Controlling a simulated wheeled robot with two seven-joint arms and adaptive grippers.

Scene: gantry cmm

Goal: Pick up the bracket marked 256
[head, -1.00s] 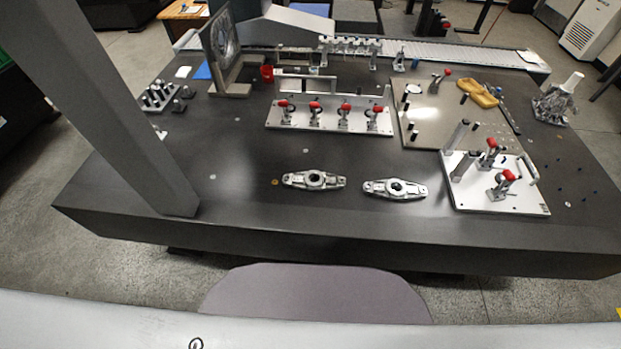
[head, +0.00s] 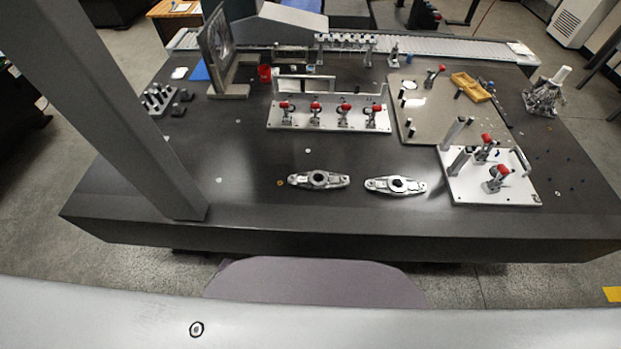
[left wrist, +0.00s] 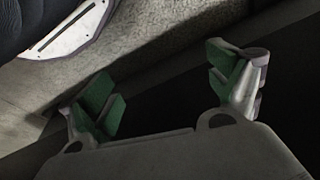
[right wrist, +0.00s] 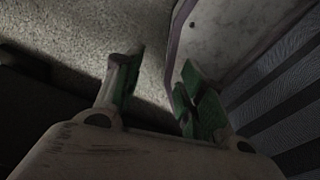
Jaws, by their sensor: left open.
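Two silver metal brackets lie flat and apart on the dark table. In the head view the left bracket (head: 333,181) and the right bracket (head: 378,186) are near the front edge, each with a round hole in the middle. No number is legible on either, so I cannot tell which is marked 256. My left gripper (left wrist: 170,90) shows in the left wrist view with its green-padded fingers wide apart and nothing between them. My right gripper (right wrist: 158,88) shows in the right wrist view with its fingers apart and empty. Neither gripper shows in the head view.
The dark table (head: 250,218) has free room around the brackets. Behind them stands a clamp fixture (head: 330,127) with red-tipped clamps. A white plate (head: 470,192) with red-tipped clamps is at right. A grey gantry column (head: 120,110) rises at left.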

